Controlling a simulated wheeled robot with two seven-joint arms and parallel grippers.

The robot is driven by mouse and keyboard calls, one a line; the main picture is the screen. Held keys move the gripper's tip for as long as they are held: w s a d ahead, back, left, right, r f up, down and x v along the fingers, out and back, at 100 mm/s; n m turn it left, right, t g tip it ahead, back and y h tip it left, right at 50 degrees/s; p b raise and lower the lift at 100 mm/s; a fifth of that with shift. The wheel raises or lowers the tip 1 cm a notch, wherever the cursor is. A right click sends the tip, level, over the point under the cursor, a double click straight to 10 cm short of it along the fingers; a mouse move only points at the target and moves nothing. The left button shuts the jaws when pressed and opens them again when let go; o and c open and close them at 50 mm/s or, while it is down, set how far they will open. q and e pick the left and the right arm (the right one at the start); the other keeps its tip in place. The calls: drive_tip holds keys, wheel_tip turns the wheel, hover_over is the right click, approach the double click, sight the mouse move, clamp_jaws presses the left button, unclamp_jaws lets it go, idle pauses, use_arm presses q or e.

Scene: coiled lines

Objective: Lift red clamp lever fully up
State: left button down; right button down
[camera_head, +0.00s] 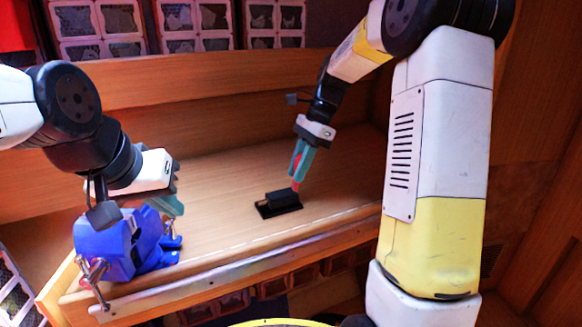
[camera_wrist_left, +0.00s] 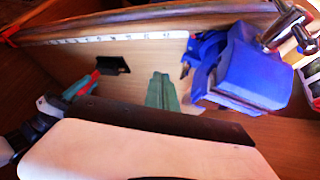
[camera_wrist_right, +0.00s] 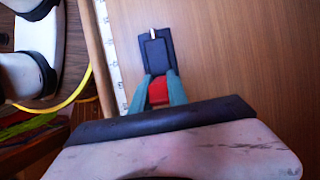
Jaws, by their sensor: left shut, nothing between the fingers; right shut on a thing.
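A black clamp (camera_head: 279,204) with a flat base sits on the wooden bench, and it also shows in the right wrist view (camera_wrist_right: 156,52). Its red lever (camera_head: 296,186) is at the clamp's right end in the head view. My right gripper (camera_head: 299,178) points down there, shut on the red lever (camera_wrist_right: 158,92), which shows between its green fingers. The fingers hide much of the lever, so its exact angle is unclear. My left gripper (camera_head: 176,209) is shut and empty beside the blue vise; its fingers also show in the left wrist view (camera_wrist_left: 162,88).
The blue vise (camera_head: 103,246) with a metal handle stands at the bench's front left, close to my left gripper. A ruler strip (camera_head: 255,247) runs along the front edge. Racks of clear bins (camera_head: 193,18) are behind the back board. The bench between is bare.

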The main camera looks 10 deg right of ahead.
drive_tip(key=shift+d+f+y, duration=0.1)
drive_tip(key=shift+d+y, duration=0.15)
drive_tip(key=shift+y, duration=0.25)
drive_tip(key=c, duration=1.3)
unclamp_jaws()
drive_tip(key=shift+w, duration=0.1)
drive_tip(key=v, duration=0.8)
drive_tip(key=shift+a, duration=0.1)
